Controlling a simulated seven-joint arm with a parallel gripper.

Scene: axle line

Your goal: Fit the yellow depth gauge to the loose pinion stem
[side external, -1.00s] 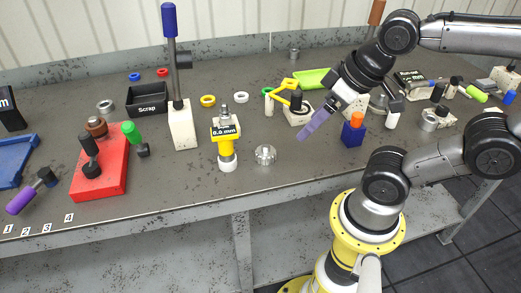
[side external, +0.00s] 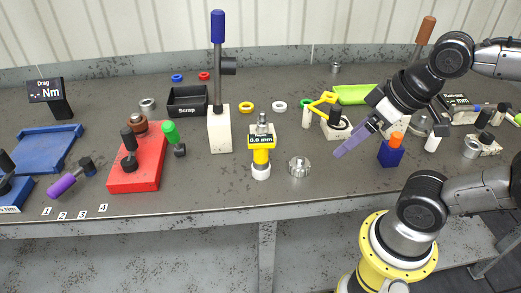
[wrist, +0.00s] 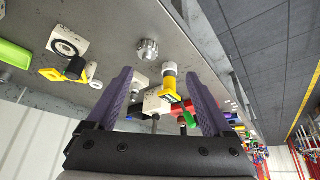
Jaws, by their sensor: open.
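The yellow depth gauge (side external: 262,156) stands upright near the bench's front edge, with a dark 0.0 mm display and a white lower end. It also shows in the wrist view (wrist: 169,82), between the fingers but beyond them. A silver toothed pinion (side external: 299,167) sits on the bench just right of the gauge; it also shows in the wrist view (wrist: 147,50). I cannot tell whether it is the loose pinion with the stem. My gripper (side external: 342,152), with purple fingers, is above the bench right of both. In the wrist view its fingers (wrist: 166,92) are apart and empty.
A white block with a metal stem (side external: 263,124) stands just behind the gauge. A white post with a tall blue-topped lever (side external: 219,130) rises left of it. A blue block with an orange top (side external: 390,153) is right of my gripper. A red plate (side external: 138,165) lies left.

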